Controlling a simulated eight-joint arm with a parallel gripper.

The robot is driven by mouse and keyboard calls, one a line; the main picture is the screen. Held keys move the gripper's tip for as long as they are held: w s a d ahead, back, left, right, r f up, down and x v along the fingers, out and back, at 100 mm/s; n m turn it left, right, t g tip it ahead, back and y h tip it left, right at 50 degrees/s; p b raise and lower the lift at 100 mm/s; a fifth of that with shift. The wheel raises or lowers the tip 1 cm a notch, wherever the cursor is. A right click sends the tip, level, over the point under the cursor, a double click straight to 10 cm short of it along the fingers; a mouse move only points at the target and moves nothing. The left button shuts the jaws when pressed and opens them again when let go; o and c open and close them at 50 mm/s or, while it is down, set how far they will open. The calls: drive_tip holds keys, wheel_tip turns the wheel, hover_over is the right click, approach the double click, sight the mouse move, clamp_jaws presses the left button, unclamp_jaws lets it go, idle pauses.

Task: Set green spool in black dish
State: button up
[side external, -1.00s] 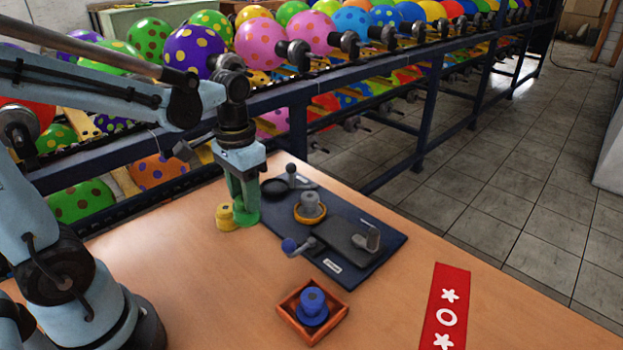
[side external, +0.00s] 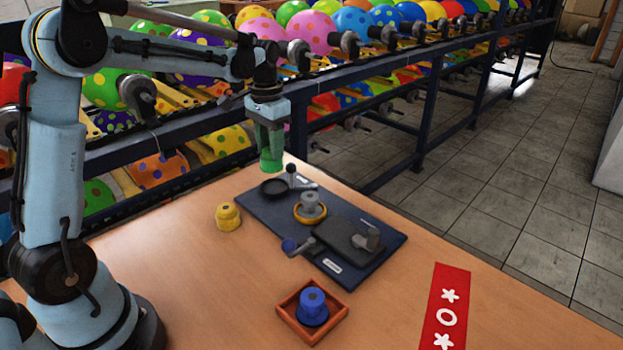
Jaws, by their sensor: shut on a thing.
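My gripper (side external: 270,150) is shut on the green spool (side external: 271,163) and holds it upright above the back left corner of the dark board. The fingers hide the spool's upper part. The black dish (side external: 274,187) is a small round dish at the board's back left corner. It looks empty, and the spool appears just above and behind it in the picture. A short lever with a dark ball knob (side external: 291,170) stands beside the dish.
A yellow spool (side external: 228,216) stands on the table left of the board. A grey piece in a yellow ring (side external: 310,207), a blue-knobbed lever (side external: 290,245) and a dark block (side external: 348,240) are on the board. A blue spool (side external: 312,303) sits in an orange tray (side external: 286,315).

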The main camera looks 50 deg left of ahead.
sight(273, 167)
drive_tip(key=shift+w+a+f, duration=0.1)
drive_tip(key=shift+w+a, duration=0.4)
drive_tip(key=shift+w+f, duration=0.1)
drive_tip(key=shift+f, duration=2.4)
drive_tip(key=shift+f, duration=1)
drive_tip(key=o, duration=1)
